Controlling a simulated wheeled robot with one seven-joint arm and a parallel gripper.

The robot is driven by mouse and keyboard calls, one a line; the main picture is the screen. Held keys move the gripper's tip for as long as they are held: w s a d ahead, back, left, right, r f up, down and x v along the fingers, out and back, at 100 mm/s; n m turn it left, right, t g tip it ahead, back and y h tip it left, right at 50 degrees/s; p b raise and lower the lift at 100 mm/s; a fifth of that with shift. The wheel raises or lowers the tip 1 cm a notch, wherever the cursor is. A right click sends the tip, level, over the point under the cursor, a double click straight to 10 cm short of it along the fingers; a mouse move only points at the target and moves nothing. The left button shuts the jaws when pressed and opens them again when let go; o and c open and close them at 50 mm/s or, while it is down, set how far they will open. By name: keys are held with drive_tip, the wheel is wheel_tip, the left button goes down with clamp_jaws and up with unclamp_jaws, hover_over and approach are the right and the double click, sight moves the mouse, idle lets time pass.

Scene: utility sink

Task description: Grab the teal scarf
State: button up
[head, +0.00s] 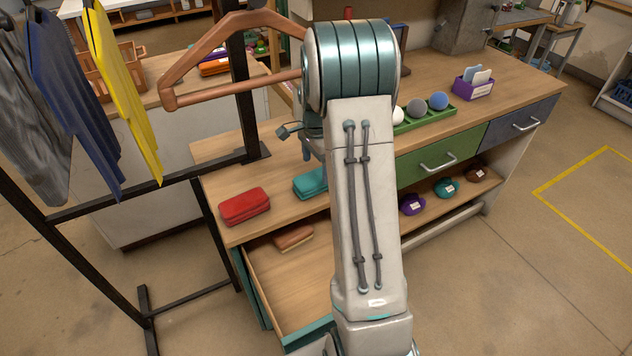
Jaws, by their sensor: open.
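The teal scarf (311,182) looks like a folded teal bundle on the wooden counter, right of a red folded bundle (244,206). My arm covers its right end. My gripper (306,150) is mostly hidden behind my arm. Only a small part of it shows, above and behind the teal bundle, and it appears apart from it. It is open, and I see nothing held in it.
An open drawer (290,285) below the counter holds a brown folded bundle (294,237). A black rack (100,201) with grey, navy and yellow cloths stands left. A green tray (441,117) with balls and a purple box (473,89) sit right.

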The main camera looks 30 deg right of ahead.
sight(316, 181)
wheel_tip(316, 181, down, 5)
drive_tip(key=shift+f, duration=0.1)
drive_tip(key=c, duration=1.1)
